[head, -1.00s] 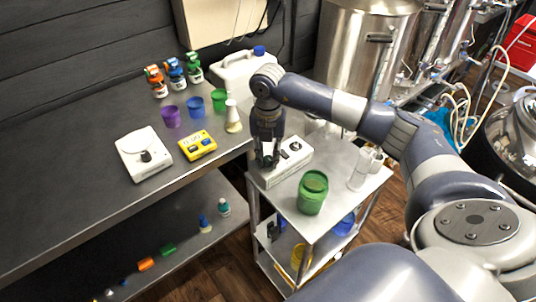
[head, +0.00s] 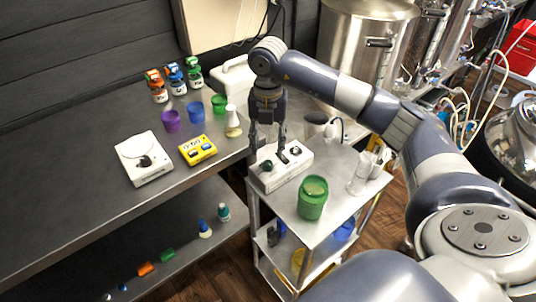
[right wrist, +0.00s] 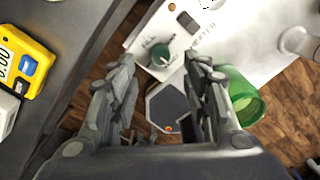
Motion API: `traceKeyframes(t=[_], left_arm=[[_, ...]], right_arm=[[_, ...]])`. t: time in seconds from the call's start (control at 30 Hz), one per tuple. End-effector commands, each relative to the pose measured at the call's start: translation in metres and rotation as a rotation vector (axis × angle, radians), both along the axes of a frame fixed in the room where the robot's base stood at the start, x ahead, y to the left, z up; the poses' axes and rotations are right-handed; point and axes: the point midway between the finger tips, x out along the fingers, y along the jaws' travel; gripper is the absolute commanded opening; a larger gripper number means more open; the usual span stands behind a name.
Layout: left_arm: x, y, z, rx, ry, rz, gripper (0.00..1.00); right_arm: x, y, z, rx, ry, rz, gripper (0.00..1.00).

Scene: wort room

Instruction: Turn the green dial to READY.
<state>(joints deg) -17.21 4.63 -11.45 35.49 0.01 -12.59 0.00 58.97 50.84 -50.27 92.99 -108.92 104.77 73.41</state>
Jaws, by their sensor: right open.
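The green dial (head: 267,167) sits on top of a white control box (head: 284,172) on the cart; it also shows in the right wrist view (right wrist: 160,54). My right gripper (head: 268,151) points down above the box with its fingers apart and nothing between them. In the right wrist view the dial appears between and beyond the fingertips, and I see no contact. Print surrounds the dial, but I cannot read READY or tell which mark the dial points to. My left gripper is not in view.
A green jar (head: 312,198) stands in front of the box on the cart (head: 325,222), with a clear glass vessel (head: 361,176) to its right. The workbench (head: 80,170) on the left holds a white scale (head: 143,160) and a yellow meter (head: 197,150).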

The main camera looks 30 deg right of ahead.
Motion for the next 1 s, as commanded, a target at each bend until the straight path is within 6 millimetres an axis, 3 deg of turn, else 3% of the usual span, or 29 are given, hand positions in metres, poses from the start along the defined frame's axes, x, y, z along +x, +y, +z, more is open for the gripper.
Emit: traceKeyframes(t=[0.1,0.3,0.9,1.0], left_arm=[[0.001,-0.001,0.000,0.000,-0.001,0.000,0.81],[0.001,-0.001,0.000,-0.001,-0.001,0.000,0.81],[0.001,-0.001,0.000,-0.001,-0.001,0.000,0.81],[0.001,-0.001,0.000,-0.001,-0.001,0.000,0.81]], right_arm=[[0.001,0.000,0.025,-0.001,-0.003,-0.001,0.44],[0.000,0.000,0.048,-0.001,-0.001,-0.002,0.44],[0.000,0.000,0.052,-0.001,0.001,-0.001,0.44],[0.000,0.007,0.049,0.021,-0.003,0.016,0.44]])
